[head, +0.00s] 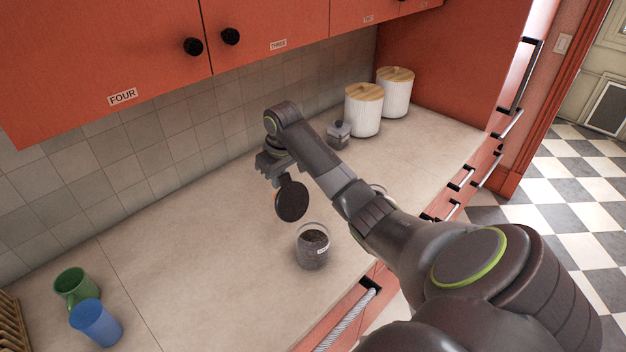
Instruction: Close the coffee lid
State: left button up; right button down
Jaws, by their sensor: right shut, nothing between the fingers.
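The coffee jar (312,257) is a small clear glass canister with dark contents and a pale label, standing on the counter near its front edge. Its mouth is uncovered. A round dark lid (291,201) stands tilted up at the jar's back left; whether it joins the jar by a hinge is too small to tell. My right gripper (271,177) is shut and empty just behind and above the lid, at its upper left edge. I cannot tell whether it touches the lid. My left gripper is not in view.
A green mug (75,288) and a blue cup (97,324) stand at the front left. Two white canisters with wooden lids (362,112) (396,97) and a small grey jar (339,136) stand at the back. Red cabinets (265,25) hang above. The counter's middle left is clear.

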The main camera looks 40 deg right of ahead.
aim_at(293, 197)
jog(key=shift+s+r, duration=0.1)
jog(key=shift+s, duration=0.1)
jog(key=shift+s+d+r+p, duration=0.15)
jog(key=shift+s+p, duration=0.15)
jog(key=shift+s, duration=0.3)
jog(key=shift+s+r+p, duration=0.15)
jog(key=shift+s+p, duration=0.1)
jog(key=shift+s, duration=0.35)
jog(key=shift+s+d+r, duration=0.1)
jog(key=shift+s+r, duration=0.1)
jog(key=shift+s, duration=0.6)
jog(key=shift+s+r, duration=0.15)
jog(key=shift+s, duration=0.6)
jog(key=shift+s+f, duration=0.1)
jog(key=shift+s+d+f, duration=0.1)
jog(key=shift+s+f, duration=0.15)
jog(key=shift+s, duration=0.9)
jog(key=shift+s+d+f, duration=0.1)
jog(key=shift+s+f, duration=0.1)
jog(key=shift+s, duration=0.9)
